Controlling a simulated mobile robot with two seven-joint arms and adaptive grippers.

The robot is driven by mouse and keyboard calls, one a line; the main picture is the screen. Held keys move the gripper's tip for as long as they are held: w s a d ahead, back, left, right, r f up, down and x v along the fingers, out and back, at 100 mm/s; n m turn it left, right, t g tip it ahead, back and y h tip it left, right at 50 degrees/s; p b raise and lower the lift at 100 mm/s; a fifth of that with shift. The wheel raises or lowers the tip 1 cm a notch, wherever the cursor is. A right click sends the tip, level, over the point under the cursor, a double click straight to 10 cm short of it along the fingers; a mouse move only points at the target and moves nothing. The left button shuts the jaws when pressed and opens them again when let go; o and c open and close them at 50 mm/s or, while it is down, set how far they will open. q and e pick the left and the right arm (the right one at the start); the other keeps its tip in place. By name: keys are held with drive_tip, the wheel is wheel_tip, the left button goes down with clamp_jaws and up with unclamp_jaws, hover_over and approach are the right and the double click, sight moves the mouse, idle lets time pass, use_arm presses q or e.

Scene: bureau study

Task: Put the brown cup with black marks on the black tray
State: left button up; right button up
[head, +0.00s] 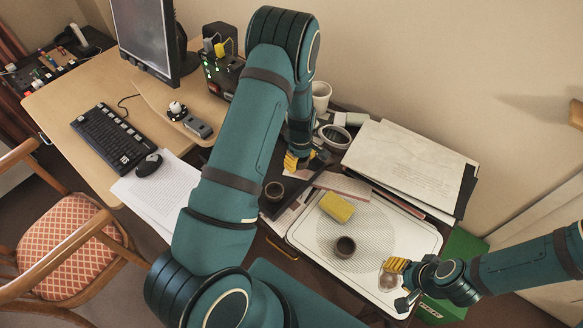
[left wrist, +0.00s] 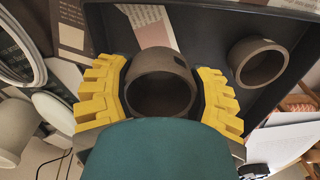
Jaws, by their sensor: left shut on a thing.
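The brown cup with a black mark (left wrist: 158,88) is between the yellow fingers of my left gripper (left wrist: 160,98), which is shut on it. In the left wrist view the cup is over the black tray (left wrist: 212,28); I cannot tell whether it touches it. In the head view my left gripper (head: 298,160) is at the tray's far end and the held cup is hidden. My right gripper (head: 398,284) is open by a round translucent thing (head: 388,282).
Stacked papers (head: 405,160), a white cup (head: 321,96) and a grey bowl (head: 335,137) crowd the back. The keyboard (head: 112,138) and monitor are at left.

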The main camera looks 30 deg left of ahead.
sight(299, 173)
use_arm(q)
drive_tip(key=shift+a+f+b, duration=0.1)
drive_tip(key=shift+f+b, duration=0.25)
drive_tip(key=shift+f, duration=2.15)
use_arm(e)
drive_tip(key=shift+s+a+f, duration=0.1)
drive_tip(key=shift+f, duration=0.3)
use_arm(q)
drive_tip(key=shift+f, duration=0.1)
use_arm(e)
drive_tip(key=shift+s+f, duration=0.1)
drive_tip(key=shift+f, duration=0.05)
use_arm(q)
drive_tip(key=o, duration=1)
